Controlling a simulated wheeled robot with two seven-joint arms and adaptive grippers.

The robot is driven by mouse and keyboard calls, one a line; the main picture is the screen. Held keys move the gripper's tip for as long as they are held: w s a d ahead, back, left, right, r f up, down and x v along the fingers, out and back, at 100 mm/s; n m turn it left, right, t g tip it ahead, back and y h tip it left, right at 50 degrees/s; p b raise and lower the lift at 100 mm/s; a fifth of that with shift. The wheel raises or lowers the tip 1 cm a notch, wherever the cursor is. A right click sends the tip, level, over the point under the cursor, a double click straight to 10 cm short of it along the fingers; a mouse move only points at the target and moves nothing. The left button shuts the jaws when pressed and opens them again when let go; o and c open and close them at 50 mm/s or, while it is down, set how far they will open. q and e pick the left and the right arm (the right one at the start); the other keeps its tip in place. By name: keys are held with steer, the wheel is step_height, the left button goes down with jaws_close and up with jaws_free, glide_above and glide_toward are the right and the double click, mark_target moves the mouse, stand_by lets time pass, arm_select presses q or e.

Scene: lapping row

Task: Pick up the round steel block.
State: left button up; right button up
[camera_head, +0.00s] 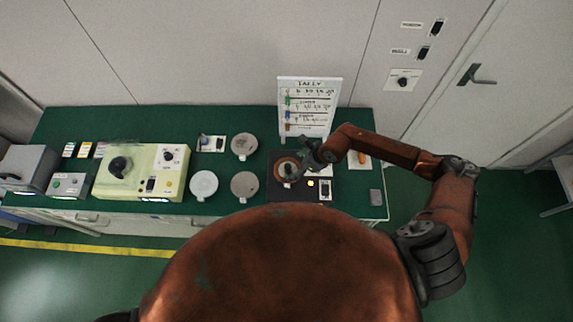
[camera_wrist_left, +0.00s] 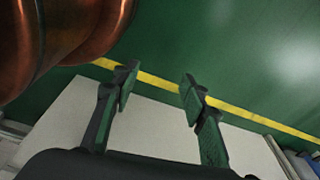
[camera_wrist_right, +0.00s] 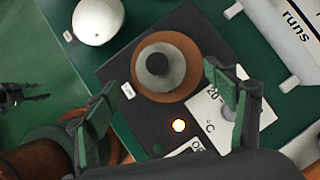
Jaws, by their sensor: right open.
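The round steel block (camera_wrist_right: 174,76) is a grey disc with a black knob on top. It sits on a brown round plate (camera_wrist_right: 193,48) set in a dark square unit (camera_wrist_right: 118,68). In the head view the block (camera_head: 287,170) is partly hidden by my right gripper (camera_head: 303,162). In the right wrist view my right gripper (camera_wrist_right: 160,92) is open and empty, its fingers on either side of the block's near side in the picture; I cannot tell its height above the block.
Grey round discs (camera_head: 244,185) and a pale one (camera_head: 204,184) lie left of the unit on the green bench (camera_head: 225,115). A tally board (camera_head: 308,98) stands behind it. A cream machine (camera_head: 140,172) is further left. A yellow light (camera_wrist_right: 179,125) glows on the unit.

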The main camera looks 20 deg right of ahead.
mark_target(290, 168)
steer(key=p+x, duration=0.1)
steer(key=x, duration=0.2)
steer(key=shift+a+f, duration=0.25)
steer(key=shift+f, duration=0.05)
steer(key=shift+x, duration=1.1)
steer(key=shift+w+f, duration=0.2)
steer(key=shift+f, duration=0.05)
steer(key=c, duration=1.8)
steer(key=shift+c, duration=1.3)
arm_select(q)
steer(key=shift+s+r, duration=0.4)
steer(key=shift+s, duration=0.25)
steer(key=shift+s+r, duration=0.35)
steer(key=shift+s, duration=0.25)
arm_select(e)
steer(key=shift+a+r, duration=0.1)
steer(key=shift+r, duration=0.05)
jaws_close()
